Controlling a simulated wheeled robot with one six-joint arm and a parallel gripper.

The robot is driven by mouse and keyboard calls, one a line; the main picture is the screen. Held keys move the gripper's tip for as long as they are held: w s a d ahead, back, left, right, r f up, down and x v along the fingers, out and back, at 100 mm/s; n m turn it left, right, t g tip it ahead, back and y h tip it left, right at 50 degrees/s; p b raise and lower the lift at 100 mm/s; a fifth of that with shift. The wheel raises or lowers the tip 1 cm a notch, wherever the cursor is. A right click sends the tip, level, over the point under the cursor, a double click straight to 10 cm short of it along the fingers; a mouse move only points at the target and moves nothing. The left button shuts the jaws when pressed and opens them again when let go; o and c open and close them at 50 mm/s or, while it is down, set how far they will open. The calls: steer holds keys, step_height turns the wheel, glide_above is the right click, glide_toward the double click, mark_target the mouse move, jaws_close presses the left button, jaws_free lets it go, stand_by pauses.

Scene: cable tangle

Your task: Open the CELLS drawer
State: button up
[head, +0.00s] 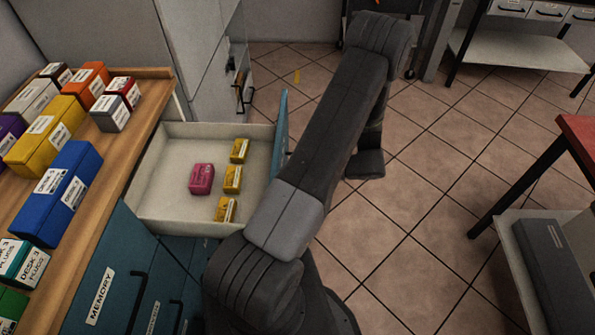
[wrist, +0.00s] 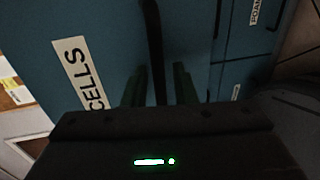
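The CELLS drawer front (wrist: 100,40) is teal and fills much of the wrist view, with a white CELLS label (wrist: 80,72). Its dark bar handle (wrist: 153,45) stands between the two fingers of my gripper (wrist: 160,85). The fingers are apart on either side of the bar, with narrow gaps showing. In the head view a drawer (head: 160,185) is pulled well out, its teal front (head: 281,120) facing away; its label is hidden there. It holds a pink box (head: 202,179) and yellow boxes (head: 232,179). My arm hides my gripper in the head view.
A wooden counter (head: 110,160) with several labelled boxes is at left. Below it are other teal drawers, one labelled MEMORY (head: 100,297). A red-topped table (head: 578,135) stands at right. The tiled floor (head: 430,190) between is clear.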

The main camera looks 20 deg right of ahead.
steer(key=v, duration=1.4)
steer(key=shift+f, duration=0.1)
steer(key=x, duration=1.4)
steer(key=shift+a, duration=0.15)
